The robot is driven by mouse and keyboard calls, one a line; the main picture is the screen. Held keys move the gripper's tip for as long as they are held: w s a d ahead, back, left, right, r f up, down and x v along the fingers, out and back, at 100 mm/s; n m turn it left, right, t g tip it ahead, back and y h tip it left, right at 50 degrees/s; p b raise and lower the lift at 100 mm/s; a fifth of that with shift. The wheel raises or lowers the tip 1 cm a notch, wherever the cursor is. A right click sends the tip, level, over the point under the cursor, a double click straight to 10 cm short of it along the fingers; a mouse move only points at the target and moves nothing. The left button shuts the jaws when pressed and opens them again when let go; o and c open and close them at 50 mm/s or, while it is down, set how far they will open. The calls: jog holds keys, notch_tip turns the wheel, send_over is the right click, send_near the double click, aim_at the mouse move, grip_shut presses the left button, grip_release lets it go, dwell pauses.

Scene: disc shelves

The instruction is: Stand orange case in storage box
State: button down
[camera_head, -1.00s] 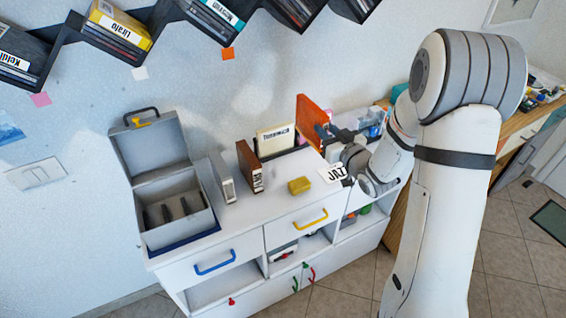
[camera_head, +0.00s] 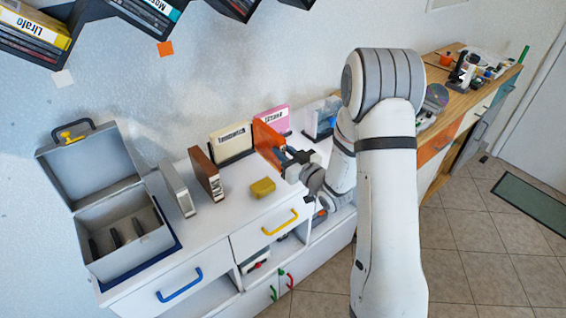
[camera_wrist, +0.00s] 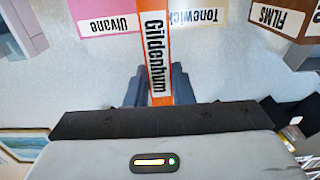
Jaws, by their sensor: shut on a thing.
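The orange case (camera_head: 268,143) is upright in my gripper (camera_head: 287,158), over the white cabinet top near the back row of cases. In the wrist view its orange spine (camera_wrist: 156,12) reads "Gildenhum" and sits between my two fingers (camera_wrist: 155,88). I cannot tell from these frames whether its lower edge touches the cabinet. The grey storage box (camera_head: 84,220) stands open at the left end of the cabinet, lid raised against the wall. Several dark dividers show inside it, with no case among them. My gripper is well to the right of the box.
A grey-white case (camera_head: 177,187) and a brown case (camera_head: 205,172) stand between box and gripper. Behind are a cream case (camera_head: 231,143) and a pink case (camera_head: 278,119). A yellow block (camera_head: 262,187) lies in front. A black zigzag shelf (camera_head: 90,12) hangs above.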

jog(key=shift+a+f, duration=0.1)
jog(key=shift+f, duration=2)
jog(key=shift+f, duration=0.2)
jog(key=c, duration=1.3)
grip_release()
jog(key=shift+r, duration=0.1)
jog(key=shift+o, duration=0.2)
